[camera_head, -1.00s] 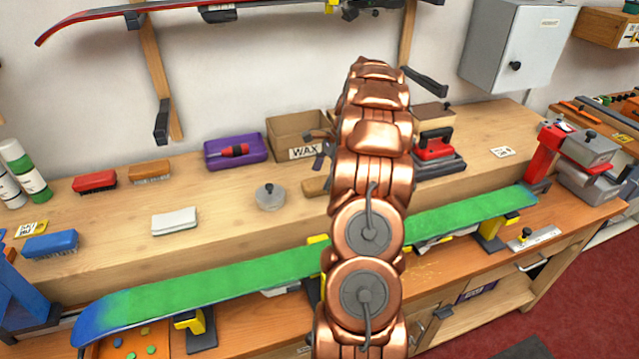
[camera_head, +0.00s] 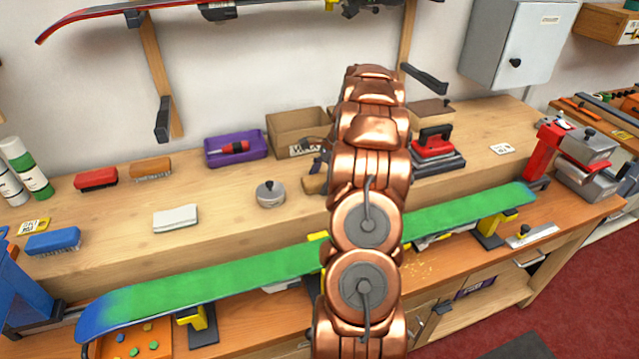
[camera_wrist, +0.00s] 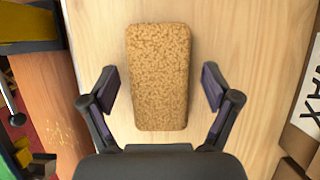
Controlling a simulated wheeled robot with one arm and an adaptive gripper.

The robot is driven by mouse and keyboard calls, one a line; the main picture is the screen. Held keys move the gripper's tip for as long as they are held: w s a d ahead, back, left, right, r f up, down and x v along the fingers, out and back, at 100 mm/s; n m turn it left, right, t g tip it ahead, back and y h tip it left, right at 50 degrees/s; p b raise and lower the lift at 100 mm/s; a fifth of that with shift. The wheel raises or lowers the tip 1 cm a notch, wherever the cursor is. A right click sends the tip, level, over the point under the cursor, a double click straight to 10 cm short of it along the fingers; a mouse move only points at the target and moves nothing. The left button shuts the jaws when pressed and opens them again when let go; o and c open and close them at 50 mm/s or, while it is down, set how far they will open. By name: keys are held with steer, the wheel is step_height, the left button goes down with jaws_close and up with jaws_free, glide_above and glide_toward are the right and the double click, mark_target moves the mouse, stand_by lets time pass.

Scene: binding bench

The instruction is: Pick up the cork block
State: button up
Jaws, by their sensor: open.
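The cork block (camera_wrist: 160,75) is a speckled tan-brown block with rounded corners. It lies on the pale wooden bench top in the middle of the wrist view, its long side running up and down the picture. My gripper (camera_wrist: 161,86) is open, with one dark finger on each side of the block and a clear gap on both sides. The fingers reach along the block's lower half in the picture and hold nothing. I cannot tell how high they are above the bench. In the head view my copper arm covers most of the gripper and the area around the block.
A cardboard wax box (camera_head: 292,133) stands close behind the gripper, and a purple tray (camera_head: 236,149) is left of it. A round metal tin (camera_head: 270,194) sits nearby on the left. A red iron (camera_head: 434,147) is at right.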

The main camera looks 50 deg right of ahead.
steer(key=shift+c, duration=0.3)
steer(key=c, duration=1.2)
